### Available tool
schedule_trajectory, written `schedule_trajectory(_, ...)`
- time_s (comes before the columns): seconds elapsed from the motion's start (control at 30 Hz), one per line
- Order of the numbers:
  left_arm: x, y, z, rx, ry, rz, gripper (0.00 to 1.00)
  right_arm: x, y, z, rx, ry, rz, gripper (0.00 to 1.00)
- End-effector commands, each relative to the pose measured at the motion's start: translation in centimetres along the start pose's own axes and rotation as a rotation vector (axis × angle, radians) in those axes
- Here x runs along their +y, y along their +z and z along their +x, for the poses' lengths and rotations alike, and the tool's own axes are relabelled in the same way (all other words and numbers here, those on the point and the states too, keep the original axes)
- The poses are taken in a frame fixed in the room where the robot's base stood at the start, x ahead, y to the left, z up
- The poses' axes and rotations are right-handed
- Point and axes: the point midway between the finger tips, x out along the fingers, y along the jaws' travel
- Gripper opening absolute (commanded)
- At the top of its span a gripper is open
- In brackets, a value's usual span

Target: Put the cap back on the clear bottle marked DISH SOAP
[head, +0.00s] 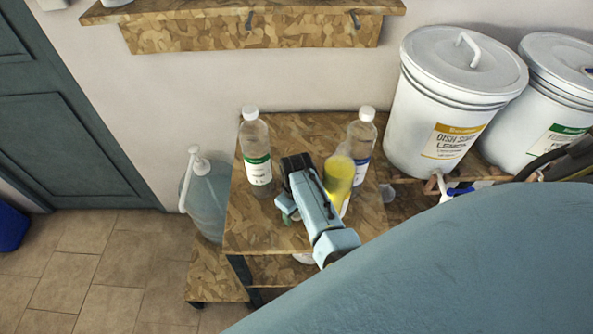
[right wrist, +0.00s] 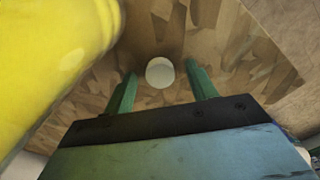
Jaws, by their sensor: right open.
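A clear bottle filled with yellow liquid (head: 340,172) stands on the patterned table (head: 285,128), partly hidden by my right arm. No white cap shows on its top, and its label is not readable. It fills the left side of the right wrist view (right wrist: 50,50). A round white cap (right wrist: 160,72) lies on the table top between the fingers of my right gripper (right wrist: 156,84). The green fingers are open on either side of the cap, with gaps visible. In the head view the right gripper (head: 289,210) points down left of the yellow bottle. My left gripper is not in view.
A green-label bottle (head: 257,157) and a blue-label bottle (head: 362,130), both white-capped, stand on the table. A drum (head: 432,100) reading DISH SOAP LEMON and another drum (head: 550,95) stand right. A pump jug (head: 208,190) stands left. A shelf (head: 245,30) hangs above.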

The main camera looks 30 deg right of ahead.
Motion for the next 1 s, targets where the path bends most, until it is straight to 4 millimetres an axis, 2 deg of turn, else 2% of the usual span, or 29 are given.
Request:
schedule_trajectory(0.2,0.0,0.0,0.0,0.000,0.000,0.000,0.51,0.0,0.0,-0.1,0.000,0.000,0.000,0.57)
schedule_trajectory(0.57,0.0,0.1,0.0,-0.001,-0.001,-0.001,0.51,0.0,0.0,-0.1,0.000,0.000,0.000,0.10)
schedule_trajectory(0.87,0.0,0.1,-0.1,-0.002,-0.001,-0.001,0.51,0.0,0.0,-0.2,0.000,0.000,0.000,0.09)
schedule_trajectory(1.0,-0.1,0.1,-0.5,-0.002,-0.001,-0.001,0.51,0.0,-0.1,-1.6,0.003,0.001,-0.001,0.09)
